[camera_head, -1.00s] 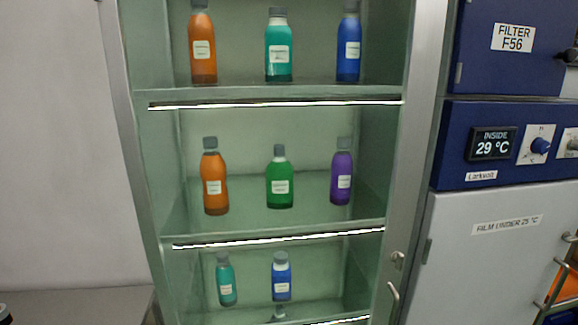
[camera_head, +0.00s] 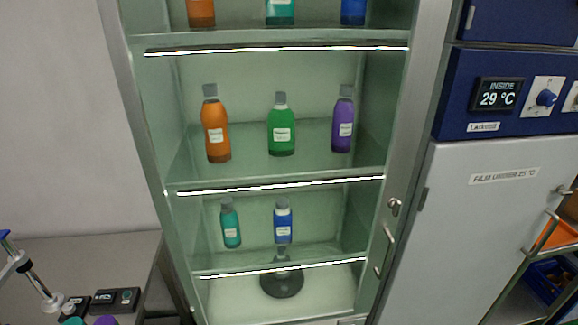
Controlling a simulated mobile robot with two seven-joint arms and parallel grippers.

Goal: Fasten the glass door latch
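A tall glass-fronted cabinet stands in the middle of the view, with a grey metal frame (camera_head: 424,110). On its right frame are a small metal latch (camera_head: 394,206) and, just below it, a curved handle (camera_head: 388,236). The glass door (camera_head: 310,72) appears to lie in the plane of the frame, but I cannot tell whether it is fully closed. The latch's exact setting is too small to tell. Neither of my grippers is in view.
Bottles, such as a green one (camera_head: 281,128), stand on the cabinet shelves. A dark round base (camera_head: 282,283) is at the bottom. A blue-and-white unit with a display (camera_head: 497,93) stands right. A grey bench (camera_head: 90,262) with small devices is at left.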

